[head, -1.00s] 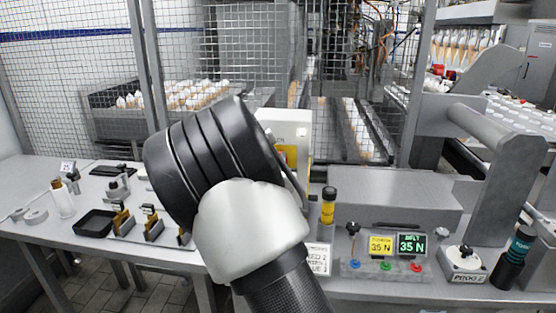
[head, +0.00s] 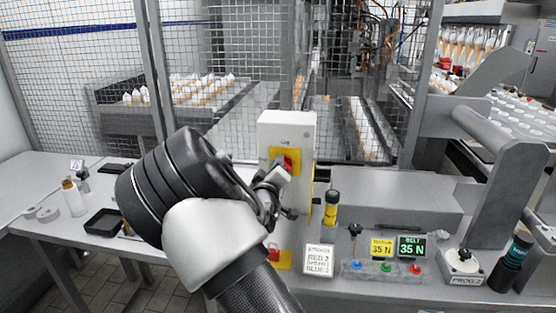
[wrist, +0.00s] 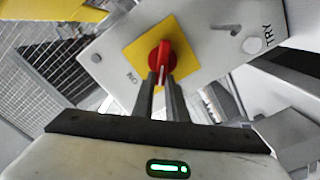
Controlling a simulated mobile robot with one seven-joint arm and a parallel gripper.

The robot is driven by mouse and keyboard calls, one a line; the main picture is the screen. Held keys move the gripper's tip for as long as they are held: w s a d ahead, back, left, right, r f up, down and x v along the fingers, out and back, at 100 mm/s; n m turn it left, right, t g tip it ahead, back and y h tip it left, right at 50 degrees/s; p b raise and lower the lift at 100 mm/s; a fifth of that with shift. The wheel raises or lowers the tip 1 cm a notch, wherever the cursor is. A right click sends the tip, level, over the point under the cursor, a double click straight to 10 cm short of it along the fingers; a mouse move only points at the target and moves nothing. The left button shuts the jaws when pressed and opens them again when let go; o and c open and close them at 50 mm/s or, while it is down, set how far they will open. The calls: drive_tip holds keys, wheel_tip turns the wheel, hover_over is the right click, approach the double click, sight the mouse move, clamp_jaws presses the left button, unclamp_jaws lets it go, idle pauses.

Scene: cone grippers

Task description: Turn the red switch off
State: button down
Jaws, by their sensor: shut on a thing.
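The red switch (head: 288,161) is a rotary knob on a yellow square plate (head: 276,155). The plate is on the front of a white box (head: 301,130). My gripper (head: 280,175) is at the knob, partly hidden by my wrist. In the wrist view the two fingertips (wrist: 161,80) are shut on the lower end of the red switch (wrist: 163,56). An "ON" label (wrist: 132,78) is beside the yellow plate (wrist: 135,60). The knob's exact turn angle relative to the label is hard to tell.
A small white sign (head: 319,261) and a red-on-yellow part (head: 283,258) are below the box. A yellow-black cylinder (head: 331,207) and a button panel (head: 385,268) stand to the right. Wire mesh fencing (head: 70,60) is behind. A black tray (head: 103,222) lies left.

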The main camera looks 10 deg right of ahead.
drive_tip(key=shift+w+a+f+n+p, duration=0.1)
drive_tip(key=shift+f+n+p, duration=0.2)
drive_tip(key=shift+n, duration=1.1)
drive_tip(key=shift+s+a+f+n+p, duration=0.15)
drive_tip(key=shift+f+n+p, duration=0.15)
drive_tip(key=shift+n, duration=1.1)
drive_tip(key=shift+w+a+f+n+p, duration=0.15)
drive_tip(key=shift+f+n+p, duration=0.15)
drive_tip(key=shift+n, duration=1.1)
drive_tip(key=c, duration=1.8)
unclamp_jaws()
drive_tip(key=shift+o, duration=0.2)
drive_tip(key=p+v, duration=0.1)
drive_tip(key=v, duration=1.6)
drive_tip(key=shift+s, duration=0.25)
